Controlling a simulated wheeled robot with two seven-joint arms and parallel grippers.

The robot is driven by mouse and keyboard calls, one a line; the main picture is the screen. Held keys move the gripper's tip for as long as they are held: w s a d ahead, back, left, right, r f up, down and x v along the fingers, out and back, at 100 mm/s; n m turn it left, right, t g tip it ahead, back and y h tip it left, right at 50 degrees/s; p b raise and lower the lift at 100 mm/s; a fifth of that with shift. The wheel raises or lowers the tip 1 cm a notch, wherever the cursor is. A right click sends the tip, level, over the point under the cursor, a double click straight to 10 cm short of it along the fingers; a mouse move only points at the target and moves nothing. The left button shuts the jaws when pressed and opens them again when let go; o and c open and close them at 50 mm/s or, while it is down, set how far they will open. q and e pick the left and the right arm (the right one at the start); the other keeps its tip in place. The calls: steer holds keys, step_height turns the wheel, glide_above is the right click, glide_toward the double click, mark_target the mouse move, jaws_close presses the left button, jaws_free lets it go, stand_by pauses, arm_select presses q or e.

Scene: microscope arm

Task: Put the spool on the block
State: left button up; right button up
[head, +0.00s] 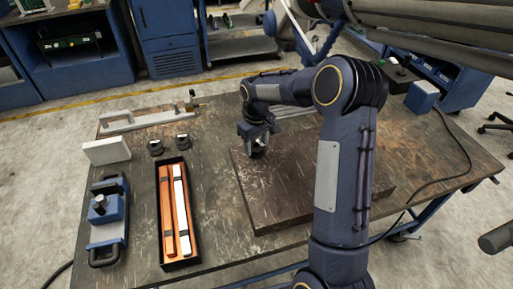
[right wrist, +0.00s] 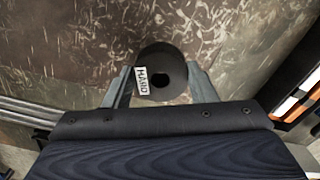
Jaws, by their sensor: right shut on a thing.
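I cannot tell whether the spool touches the slab. A pale rectangular block (head: 107,151) lies at the left of the table. My left gripper is out of view.
Two small dark round pieces (head: 156,147) (head: 182,140) stand beside the pale block. A black tray (head: 166,261) holds orange and white bars. A blue device with handles (head: 108,212) stands at left, and a grey fixture (head: 145,120) at the back. A cable crosses the table's right side.

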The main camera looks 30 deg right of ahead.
steer(key=shift+f, duration=1.15)
steer(key=shift+f, duration=0.25)
steer(key=o, duration=1)
steer(key=shift+o, duration=0.2)
steer(key=shift+r, duration=0.2)
step_height(320, 180, up, 12)
